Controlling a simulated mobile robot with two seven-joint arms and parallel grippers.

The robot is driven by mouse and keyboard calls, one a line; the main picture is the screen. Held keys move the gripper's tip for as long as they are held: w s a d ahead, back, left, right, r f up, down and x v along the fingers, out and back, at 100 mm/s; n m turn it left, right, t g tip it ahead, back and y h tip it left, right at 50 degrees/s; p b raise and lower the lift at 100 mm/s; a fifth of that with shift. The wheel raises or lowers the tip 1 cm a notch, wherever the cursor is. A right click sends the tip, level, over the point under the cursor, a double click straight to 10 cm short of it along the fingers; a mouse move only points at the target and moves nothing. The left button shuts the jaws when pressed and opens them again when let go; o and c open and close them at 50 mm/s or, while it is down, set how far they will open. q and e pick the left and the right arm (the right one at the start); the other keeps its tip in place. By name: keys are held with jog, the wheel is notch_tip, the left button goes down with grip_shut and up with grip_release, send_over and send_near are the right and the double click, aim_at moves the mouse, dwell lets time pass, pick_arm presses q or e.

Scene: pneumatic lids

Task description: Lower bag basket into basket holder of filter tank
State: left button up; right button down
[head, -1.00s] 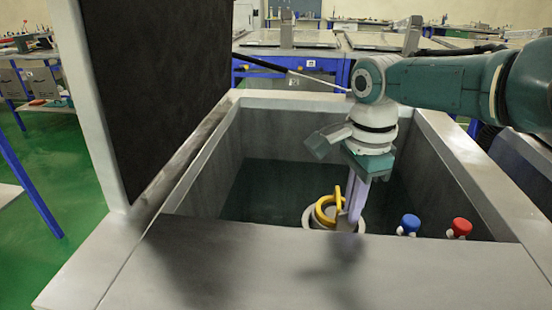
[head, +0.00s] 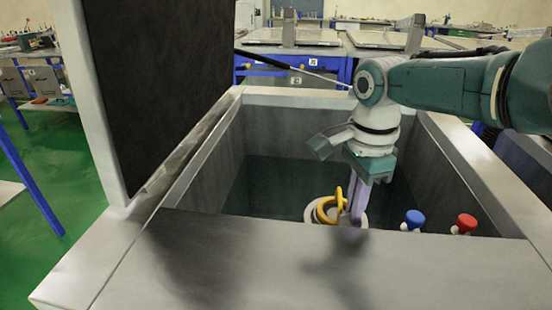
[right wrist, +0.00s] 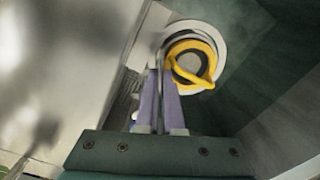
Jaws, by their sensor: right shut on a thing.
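The bag basket (head: 328,212) shows as a yellow ring with a raised handle, deep in the open bin. It also shows in the right wrist view (right wrist: 207,56). The pale round rim of the filter tank (head: 309,213) surrounds it; this rim shows in the right wrist view too (right wrist: 220,37). My right gripper (head: 356,212) reaches down into the bin with its pale violet fingers shut on the basket's yellow handle, at the ring's edge in the wrist view (right wrist: 166,66). The basket holder and the basket's lower body are hidden. My left gripper is not in view.
A blue knob (head: 414,218) and a red knob (head: 465,223) stand right of the tank. The bin's grey walls (head: 470,165) enclose the arm closely. A large raised lid (head: 155,80) stands at the left, with a thin strut (head: 290,68). The front panel (head: 240,260) hides the tank's lower part.

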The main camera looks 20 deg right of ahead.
jog(key=shift+f+b, duration=0.35)
jog(key=shift+f, duration=0.1)
jog(key=c, duration=1)
grip_release()
jog(key=shift+o, duration=0.2)
jog(key=shift+r, duration=0.1)
